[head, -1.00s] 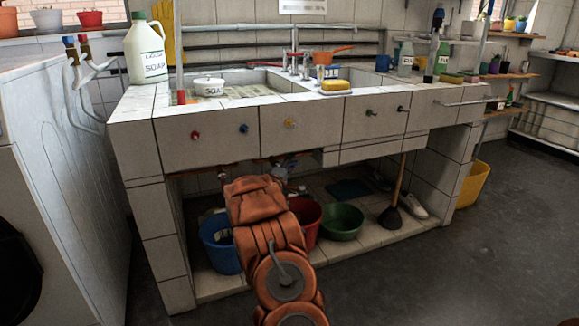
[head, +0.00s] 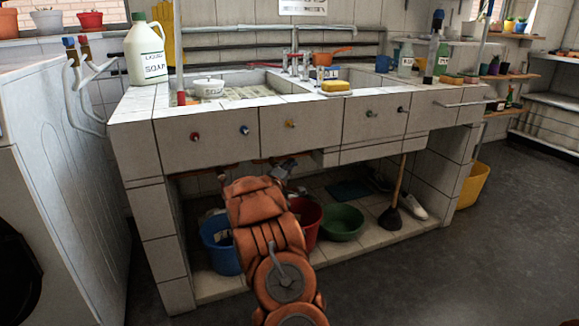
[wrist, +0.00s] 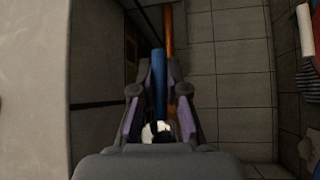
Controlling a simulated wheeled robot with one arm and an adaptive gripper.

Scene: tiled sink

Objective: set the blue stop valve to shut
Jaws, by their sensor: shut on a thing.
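In the wrist view a narrow blue handle (wrist: 159,85), which I take to be the blue stop valve's, lies lengthwise between the fingers of my gripper (wrist: 159,72). The fingers are closed in on it from both sides. A white, rounded piece (wrist: 155,131) shows at its near end, between the fingers. In the head view my gripper (head: 283,168) reaches under the front of the tiled sink, and the stop valve cannot be made out there. Whether the valve is open or shut cannot be told.
A blue knob (head: 244,130) and a red knob (head: 195,137) sit on the sink front above. Below stand a blue bucket (head: 218,245), a red bucket (head: 308,222) and a green basin (head: 342,222). An orange pipe (wrist: 168,28) runs near the handle.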

